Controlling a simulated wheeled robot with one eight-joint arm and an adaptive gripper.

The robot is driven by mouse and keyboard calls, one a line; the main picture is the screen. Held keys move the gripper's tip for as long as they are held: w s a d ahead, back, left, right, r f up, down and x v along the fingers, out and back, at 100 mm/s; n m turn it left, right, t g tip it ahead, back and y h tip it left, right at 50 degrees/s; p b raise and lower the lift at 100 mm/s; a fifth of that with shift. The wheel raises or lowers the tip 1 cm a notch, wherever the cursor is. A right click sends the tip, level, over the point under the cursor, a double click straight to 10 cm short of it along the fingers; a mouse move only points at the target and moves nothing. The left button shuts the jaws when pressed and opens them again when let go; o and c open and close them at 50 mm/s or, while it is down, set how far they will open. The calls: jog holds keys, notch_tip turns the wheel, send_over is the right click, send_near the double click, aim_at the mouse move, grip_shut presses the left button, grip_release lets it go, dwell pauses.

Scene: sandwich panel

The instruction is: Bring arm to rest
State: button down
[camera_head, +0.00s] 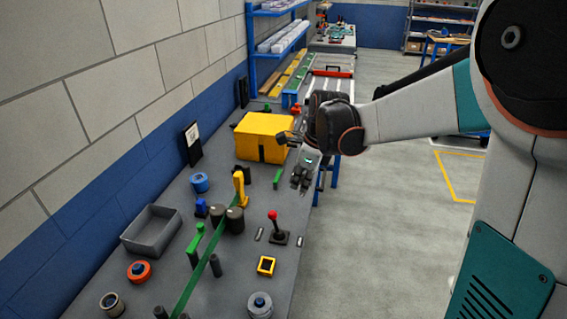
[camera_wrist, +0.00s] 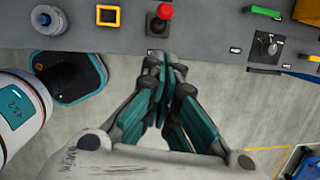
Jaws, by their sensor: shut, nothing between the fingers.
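My gripper (camera_head: 301,181) hangs at the end of my arm, which reaches in from the right in the head view. The joystick also stands on the bench in the head view (camera_head: 276,230), in front of the gripper. Whether the fingertips are above the bench surface is hard to tell.
The bench holds a yellow box (camera_head: 262,137), a grey bin (camera_head: 151,232), a yellow square frame (camera_head: 266,266), tape rolls and several green and yellow clamps. A brick wall borders the left. Blue shelving (camera_head: 272,45) stands behind.

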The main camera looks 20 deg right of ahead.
jog(key=s+a+n+t+b, duration=0.1)
jog(key=s+n+t+b, duration=0.1)
jog(key=s+n, duration=0.9)
jog(key=s+a+r+n+t+h+b, duration=0.1)
jog(key=s+a+n+t+b, duration=0.1)
jog(key=s+n, duration=0.9)
jog(key=n+t, duration=0.1)
jog(key=n, duration=0.2)
jog(key=shift+s+a+r+h, duration=0.25)
jog(key=shift+h, duration=0.05)
